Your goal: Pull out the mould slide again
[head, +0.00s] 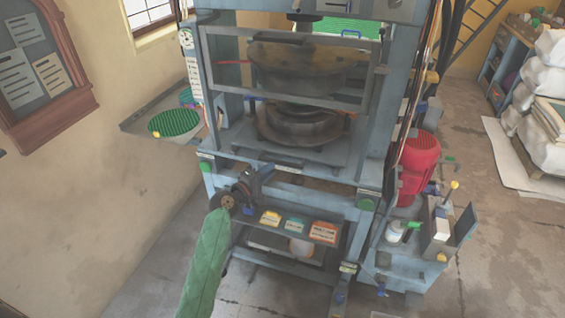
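The plate press (378,110) stands in the middle of the head view. Inside it, a dark round lower mould (300,128) sits on a flat grey slide (285,157) between the uprights. A rusty round upper mould (305,70) hangs above it, behind a framed guard. My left arm, in a green sleeve, comes up from the bottom. My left gripper (258,178) is just below the slide's front left edge. Its fingers are small and dark there, and I cannot tell whether they touch the slide or hold anything. My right gripper is out of view.
A side tray (138,120) with a green round disc (174,123) is at the left. Below the slide, a shelf holds several coloured labelled boxes (323,232). A red motor (420,160) and a small bench (410,262) with bottles stand at the right. Floor in front is clear.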

